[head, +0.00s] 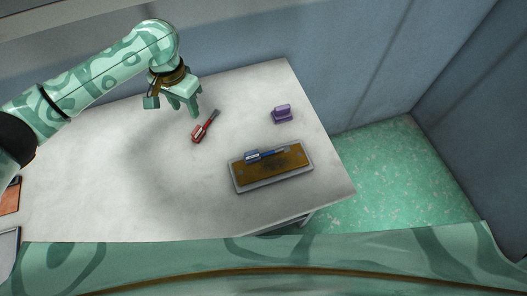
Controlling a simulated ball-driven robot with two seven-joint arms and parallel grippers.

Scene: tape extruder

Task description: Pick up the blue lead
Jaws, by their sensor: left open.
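The blue lead (254,156) lies on a tray (272,185) with a brown inner surface and a grey rim, near the table's right side. A thin dark and blue part of the lead stretches to the right along the tray's back half. My left gripper (190,112) is open and empty above the back of the table. It is up and left of the blue lead and well apart from it. My right gripper is not in view.
A red lead (198,132) with a grey end lies on the white table (110,170), just below my left gripper. A purple object (282,114) stands at the back right. Orange and grey items sit at the far left edge. The table's middle left is clear.

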